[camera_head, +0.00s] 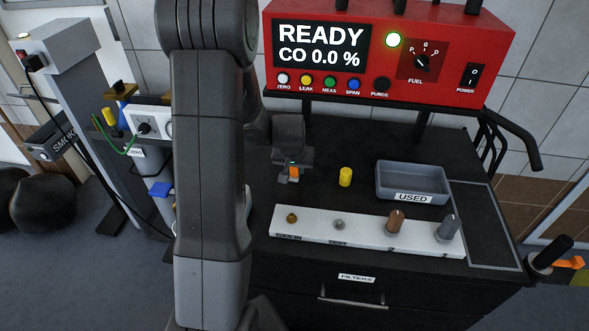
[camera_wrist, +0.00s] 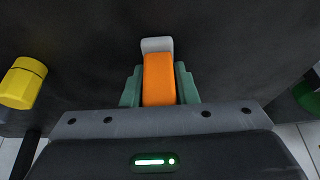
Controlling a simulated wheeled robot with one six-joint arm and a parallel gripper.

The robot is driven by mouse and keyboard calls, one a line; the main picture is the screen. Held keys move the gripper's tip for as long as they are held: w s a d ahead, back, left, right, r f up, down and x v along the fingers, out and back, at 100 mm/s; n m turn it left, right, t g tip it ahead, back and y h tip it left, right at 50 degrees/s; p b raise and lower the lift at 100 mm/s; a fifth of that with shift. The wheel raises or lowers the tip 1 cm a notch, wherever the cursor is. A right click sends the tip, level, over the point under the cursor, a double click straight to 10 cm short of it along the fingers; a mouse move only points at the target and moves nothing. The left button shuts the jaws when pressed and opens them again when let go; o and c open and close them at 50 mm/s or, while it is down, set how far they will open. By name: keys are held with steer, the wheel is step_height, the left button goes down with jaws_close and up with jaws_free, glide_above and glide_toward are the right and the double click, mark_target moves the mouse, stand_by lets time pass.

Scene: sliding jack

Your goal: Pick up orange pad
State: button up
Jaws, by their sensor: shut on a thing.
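The orange pad (camera_wrist: 158,80) is between the two green fingers of my gripper (camera_wrist: 160,88) in the wrist view, with a pale grey end piece (camera_wrist: 156,45) beyond it. The fingers are shut on the pad's sides. In the head view the orange pad (camera_head: 294,172) shows small below my gripper (camera_head: 293,175), over the black cart top. I cannot tell whether the pad still touches the cart top.
A yellow cylinder (camera_head: 345,176) stands right of my gripper, also in the wrist view (camera_wrist: 22,83). A white strip (camera_head: 365,237) with several plugs lies in front. The red analyser (camera_head: 388,50) stands above at the back.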

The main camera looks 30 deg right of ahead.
steer(key=shift+r, duration=0.15)
step_height(320, 180, up, 10)
steer(key=shift+f, duration=0.2)
